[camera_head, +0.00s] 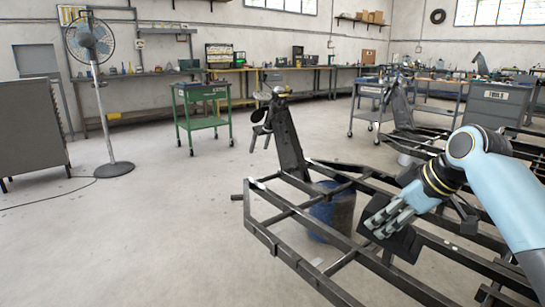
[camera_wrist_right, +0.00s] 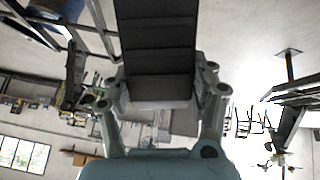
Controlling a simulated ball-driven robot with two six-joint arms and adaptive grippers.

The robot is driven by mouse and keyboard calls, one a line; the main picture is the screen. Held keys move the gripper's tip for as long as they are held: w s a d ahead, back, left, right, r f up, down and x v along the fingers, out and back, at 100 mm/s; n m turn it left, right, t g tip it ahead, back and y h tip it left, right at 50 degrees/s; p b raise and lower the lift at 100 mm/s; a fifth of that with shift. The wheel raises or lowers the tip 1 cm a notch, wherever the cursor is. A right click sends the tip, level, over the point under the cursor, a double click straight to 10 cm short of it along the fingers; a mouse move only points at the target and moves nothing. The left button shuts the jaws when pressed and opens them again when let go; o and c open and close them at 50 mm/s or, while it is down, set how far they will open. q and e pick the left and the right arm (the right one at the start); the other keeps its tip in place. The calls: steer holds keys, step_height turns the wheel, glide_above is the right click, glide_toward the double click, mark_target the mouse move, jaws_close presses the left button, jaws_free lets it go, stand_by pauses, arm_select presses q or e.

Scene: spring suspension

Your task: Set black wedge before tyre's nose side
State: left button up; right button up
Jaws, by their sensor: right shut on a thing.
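My right gripper (camera_head: 393,217) is shut on the black wedge (camera_head: 404,244), above the dark metal frame at the right. In the right wrist view, the wedge (camera_wrist_right: 157,45) shows a ribbed black face and a greyer end between the two fingers of my gripper (camera_wrist_right: 162,92). The fingers partly hide the wedge in the head view. My left gripper is not in view.
The dark metal chassis frame (camera_head: 290,258) fills the lower right, with an upright post (camera_head: 288,140) at its far end. A blue drum (camera_head: 333,212) stands among its rails. A fan (camera_head: 98,95) and green cart (camera_head: 203,100) stand behind. Left floor is mostly clear.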

steer(key=s+a+r, duration=0.2)
steer(key=s+r, duration=0.3)
steer(key=r, duration=0.5)
steer(key=s+r, duration=0.5)
steer(key=s, duration=0.6)
steer(key=shift+s+a+r, duration=0.25)
steer(key=shift+s+a, duration=0.05)
steer(key=shift+s, duration=0.1)
steer(key=shift+a, duration=0.1)
